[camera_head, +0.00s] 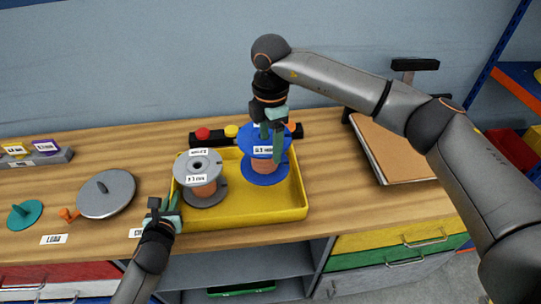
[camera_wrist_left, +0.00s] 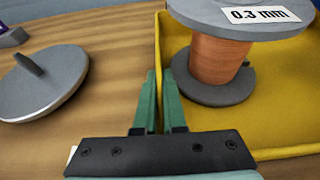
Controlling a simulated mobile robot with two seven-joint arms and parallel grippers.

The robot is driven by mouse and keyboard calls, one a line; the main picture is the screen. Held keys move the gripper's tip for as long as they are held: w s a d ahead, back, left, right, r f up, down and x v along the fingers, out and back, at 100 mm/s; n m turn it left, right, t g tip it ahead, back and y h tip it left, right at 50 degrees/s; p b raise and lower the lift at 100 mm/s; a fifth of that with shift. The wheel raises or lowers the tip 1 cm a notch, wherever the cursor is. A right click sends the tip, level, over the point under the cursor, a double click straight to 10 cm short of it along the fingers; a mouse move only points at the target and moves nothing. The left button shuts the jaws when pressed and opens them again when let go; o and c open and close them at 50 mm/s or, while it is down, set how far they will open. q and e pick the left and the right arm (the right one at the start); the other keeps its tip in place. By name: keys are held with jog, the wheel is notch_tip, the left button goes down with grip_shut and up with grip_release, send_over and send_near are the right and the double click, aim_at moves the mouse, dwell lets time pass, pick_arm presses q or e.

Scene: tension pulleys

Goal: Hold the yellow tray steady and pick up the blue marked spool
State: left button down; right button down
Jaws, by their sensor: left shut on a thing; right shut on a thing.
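The yellow tray (camera_head: 240,216) sits on the wooden bench and holds two copper-wound spools. The blue spool (camera_head: 265,172) stands upright in its right part, with a white label partly covered. The grey spool (camera_head: 201,187) stands in its left part, and its label reads 0.3 mm in the left wrist view (camera_wrist_left: 215,60). My left gripper (camera_head: 170,205) is shut on the tray's left wall, which also shows in the left wrist view (camera_wrist_left: 159,65). My right gripper (camera_head: 272,140) points down from above and is shut on the blue spool at its upper flange.
A grey disc with a knob (camera_head: 106,194), a small orange part (camera_head: 68,214) and a teal disc (camera_head: 25,214) lie left of the tray. A black box with red and yellow buttons (camera_head: 203,135) stands behind it. A brown board (camera_head: 400,150) lies to the right.

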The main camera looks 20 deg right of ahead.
jog(key=shift+r, duration=0.75)
pick_arm(q)
jog(key=c, duration=0.9)
grip_release()
jog(key=v, duration=1.2)
